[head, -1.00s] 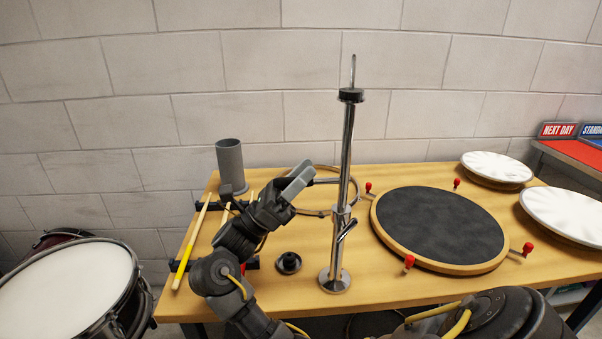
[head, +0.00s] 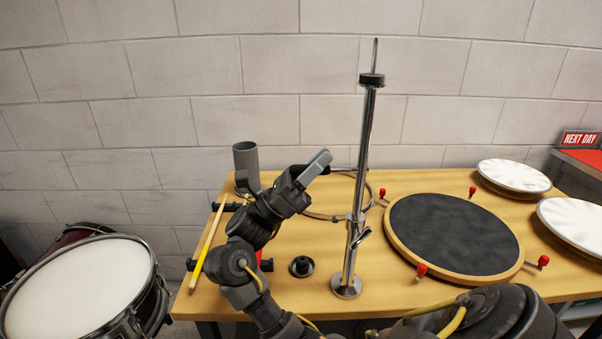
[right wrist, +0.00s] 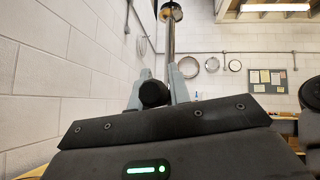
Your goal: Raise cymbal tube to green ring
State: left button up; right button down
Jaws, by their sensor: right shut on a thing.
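The chrome cymbal tube (head: 367,130) stands upright, slightly leaning in the head view, with a black collar (head: 371,79) and a thin rod on top. It comes out of a clamp (head: 355,221) with a side lever, above a round base (head: 346,287). In the right wrist view the handle's round black end (right wrist: 153,93) is between the fingers, with the tube (right wrist: 171,42) rising behind. I see no green ring. My left gripper is out of view.
A black practice pad (head: 455,235) with red knobs is right of the stand, with white discs (head: 514,175) beyond. A small black holder (head: 301,266), drumsticks (head: 207,240) and a grey cup (head: 246,160) are to the left. A snare drum (head: 75,285) stands left of the bench.

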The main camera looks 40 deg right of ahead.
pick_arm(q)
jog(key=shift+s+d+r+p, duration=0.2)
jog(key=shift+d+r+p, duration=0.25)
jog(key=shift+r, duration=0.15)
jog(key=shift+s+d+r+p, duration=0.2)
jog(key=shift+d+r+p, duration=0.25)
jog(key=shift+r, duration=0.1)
pick_arm(e)
notch_tip(320, 180, up, 14)
jog(key=shift+f, duration=0.15)
jog(key=c, duration=1.3)
grip_release()
